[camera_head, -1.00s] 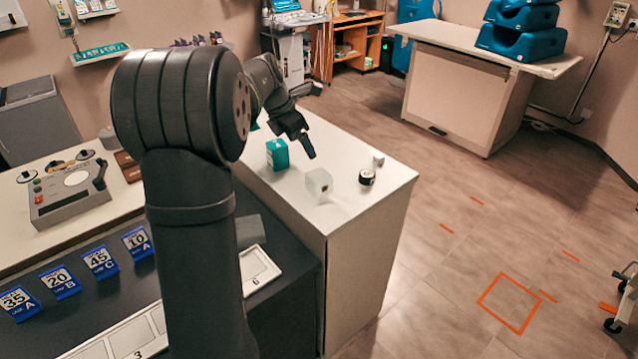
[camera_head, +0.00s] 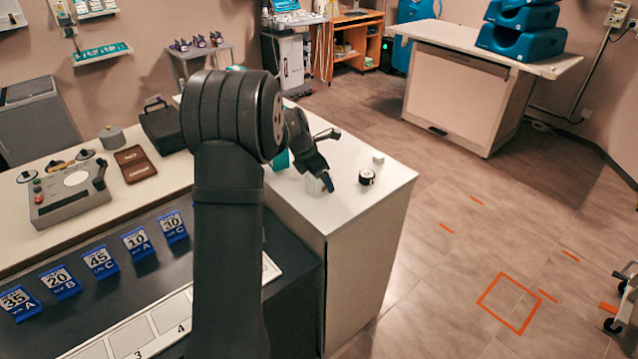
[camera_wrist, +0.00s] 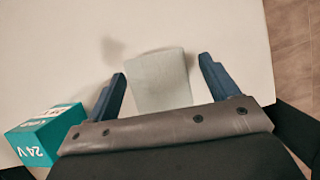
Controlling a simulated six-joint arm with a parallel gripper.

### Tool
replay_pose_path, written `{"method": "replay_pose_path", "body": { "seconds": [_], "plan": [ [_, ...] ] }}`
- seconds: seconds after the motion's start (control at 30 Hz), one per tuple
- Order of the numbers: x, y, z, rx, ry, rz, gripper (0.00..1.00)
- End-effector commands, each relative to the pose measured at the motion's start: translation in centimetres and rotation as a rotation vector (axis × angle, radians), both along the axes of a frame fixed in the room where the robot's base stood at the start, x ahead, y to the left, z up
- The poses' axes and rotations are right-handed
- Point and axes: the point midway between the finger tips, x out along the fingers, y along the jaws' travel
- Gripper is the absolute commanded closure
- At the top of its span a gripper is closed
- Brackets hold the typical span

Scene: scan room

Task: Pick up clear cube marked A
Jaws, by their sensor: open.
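The clear cube (camera_head: 313,186) is on the white counter in the head view, mostly hidden behind my gripper (camera_head: 325,180). In the wrist view the cube (camera_wrist: 160,80) looks pale and frosted, and it shows between the two blue fingers of my gripper (camera_wrist: 162,72). The fingers are open, with a gap on each side of the cube. No letter A can be made out on the face I see.
A teal box marked 24 V (camera_wrist: 45,137) stands to the left of the gripper; it also shows in the head view (camera_head: 281,160). A black-and-white round object (camera_head: 366,177) and a small white block (camera_head: 378,159) are to the right. The counter's right edge (camera_head: 400,190) is near.

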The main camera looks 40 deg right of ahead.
Motion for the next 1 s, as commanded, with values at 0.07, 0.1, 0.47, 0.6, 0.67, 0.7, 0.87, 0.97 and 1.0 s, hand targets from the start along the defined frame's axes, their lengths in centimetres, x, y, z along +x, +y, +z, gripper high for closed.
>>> {"method": "replay_pose_path", "body": {
  "seconds": [0.07,0.1,0.47,0.6,0.67,0.7,0.87,0.97,1.0],
  "plan": [
    [-0.08,-0.47,-1.12,0.0,0.001,-0.002,0.2],
    [-0.1,-0.61,-1.44,-0.001,0.002,-0.002,0.2],
    [-0.06,-0.7,-1.61,-0.002,0.0,-0.001,0.46],
    [-0.06,-0.7,-1.61,-0.002,0.0,-0.001,0.73],
    [-0.04,-0.71,-1.56,-0.003,-0.001,-0.001,0.76],
    [-0.04,-0.71,-1.55,-0.003,-0.001,-0.001,0.76],
    [-0.03,-0.71,-1.47,-0.003,-0.001,-0.001,0.76],
    [-0.02,-0.72,-1.06,-0.004,-0.002,0.0,0.76],
    [-0.01,-0.73,-0.75,-0.004,-0.002,0.0,0.76]
  ]
}}
